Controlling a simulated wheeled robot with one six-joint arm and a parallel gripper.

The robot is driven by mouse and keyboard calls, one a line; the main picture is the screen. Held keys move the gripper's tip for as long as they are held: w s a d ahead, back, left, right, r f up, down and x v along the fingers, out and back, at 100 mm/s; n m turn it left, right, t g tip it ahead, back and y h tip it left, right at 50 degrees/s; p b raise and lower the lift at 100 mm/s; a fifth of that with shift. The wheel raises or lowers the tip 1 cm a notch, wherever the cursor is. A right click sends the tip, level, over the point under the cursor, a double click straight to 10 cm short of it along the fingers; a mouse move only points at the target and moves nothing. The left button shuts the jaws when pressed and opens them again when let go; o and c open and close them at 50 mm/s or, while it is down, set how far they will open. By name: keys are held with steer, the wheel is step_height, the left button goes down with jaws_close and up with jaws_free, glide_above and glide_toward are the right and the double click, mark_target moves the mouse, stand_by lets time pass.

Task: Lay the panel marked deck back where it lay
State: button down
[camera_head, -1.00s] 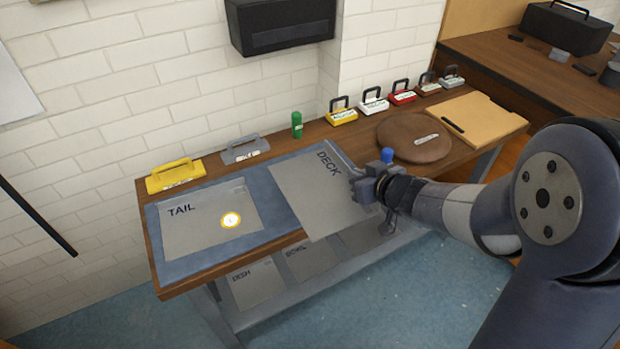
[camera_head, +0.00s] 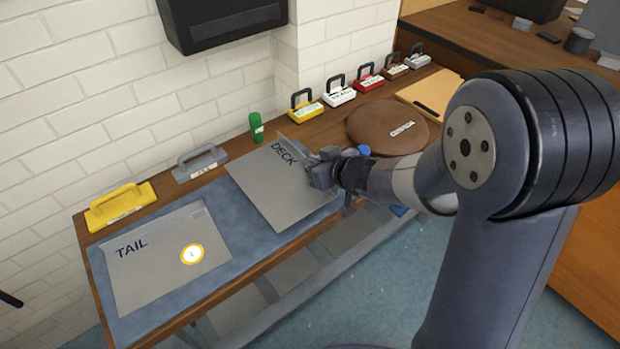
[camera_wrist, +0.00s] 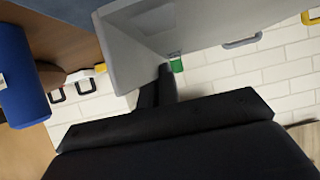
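The grey panel marked DECK (camera_head: 275,185) is over the right part of the blue mat (camera_head: 232,210) on the wooden bench. Whether it touches the mat is hard to tell. My gripper (camera_head: 318,170) is at the panel's right edge and appears shut on it. In the wrist view the panel (camera_wrist: 150,40) spans the upper middle, with a dark finger (camera_wrist: 152,92) against it; the other finger's contact is hidden. A grey panel marked TAIL (camera_head: 160,262) lies on the left part of the mat, with a round white and yellow disc (camera_head: 192,254) on it.
Several handled blocks (camera_head: 340,92) line the back. A brown round board (camera_head: 388,128) and a blue cylinder (camera_wrist: 22,90) are right of the panel.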

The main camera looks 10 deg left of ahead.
steer(key=shift+f+b, duration=0.75)
steer(key=shift+f, duration=1.1)
steer(key=shift+f, duration=0.15)
steer(key=c, duration=1.7)
jaws_free()
steer(key=shift+d+r, duration=0.1)
steer(key=shift+r, duration=0.15)
steer(key=p+v, duration=0.3)
steer(key=v, duration=0.8)
steer(key=shift+s+d+r, duration=0.1)
steer(key=shift+s+d, duration=0.15)
steer(key=shift+s, duration=0.1)
